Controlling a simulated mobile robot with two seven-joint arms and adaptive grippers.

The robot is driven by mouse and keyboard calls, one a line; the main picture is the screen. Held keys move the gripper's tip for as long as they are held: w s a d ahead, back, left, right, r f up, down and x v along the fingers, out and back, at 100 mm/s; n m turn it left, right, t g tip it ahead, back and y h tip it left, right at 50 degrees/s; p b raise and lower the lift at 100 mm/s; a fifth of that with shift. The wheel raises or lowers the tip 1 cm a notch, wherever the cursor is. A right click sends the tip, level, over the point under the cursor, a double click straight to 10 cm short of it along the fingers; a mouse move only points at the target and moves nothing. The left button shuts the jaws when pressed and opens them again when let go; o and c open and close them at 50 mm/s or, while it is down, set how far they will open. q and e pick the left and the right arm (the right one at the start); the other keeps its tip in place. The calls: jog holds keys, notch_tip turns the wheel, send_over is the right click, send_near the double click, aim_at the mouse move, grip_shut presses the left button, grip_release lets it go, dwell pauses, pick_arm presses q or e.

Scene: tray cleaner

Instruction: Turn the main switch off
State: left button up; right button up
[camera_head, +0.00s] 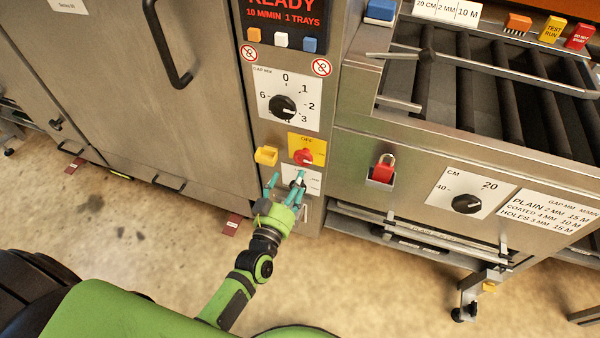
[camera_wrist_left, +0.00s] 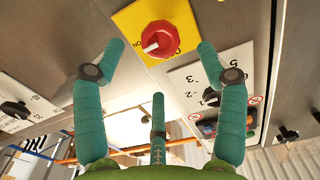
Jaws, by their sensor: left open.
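The main switch (camera_head: 304,157) is a red round knob on a yellow plate (camera_head: 312,143), low on the machine's narrow control panel. OFF is written above the knob in the head view. In the left wrist view the knob (camera_wrist_left: 167,38) shows large, and its white mark points toward the word ON. My left gripper (camera_head: 286,184) is open and empty, just below the switch in the head view. In the left wrist view its three teal fingers (camera_wrist_left: 160,65) spread around the line to the knob, apart from it. My right gripper is not in view.
A yellow block (camera_head: 265,156) juts out left of the switch. A numbered black dial (camera_head: 283,107) and a READY display (camera_head: 285,14) sit above it. A red padlock (camera_head: 383,168) hangs at right, near another dial (camera_head: 467,203). Open floor (camera_head: 120,225) lies in front.

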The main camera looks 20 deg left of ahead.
aim_at(302, 161)
pick_arm(q)
jog(key=shift+w+d+r, duration=0.1)
jog(key=shift+w+r, duration=0.05)
jog(key=shift+w, duration=0.45)
jog(key=shift+w+r, duration=0.1)
jog(key=shift+w, duration=0.45)
jog(key=w, duration=0.3)
jog(key=shift+w+d+f, duration=0.1)
jog(key=shift+w+d, duration=0.05)
jog(key=shift+w, duration=0.75)
jog(key=c, duration=1.1)
jog(key=shift+c, duration=0.2)
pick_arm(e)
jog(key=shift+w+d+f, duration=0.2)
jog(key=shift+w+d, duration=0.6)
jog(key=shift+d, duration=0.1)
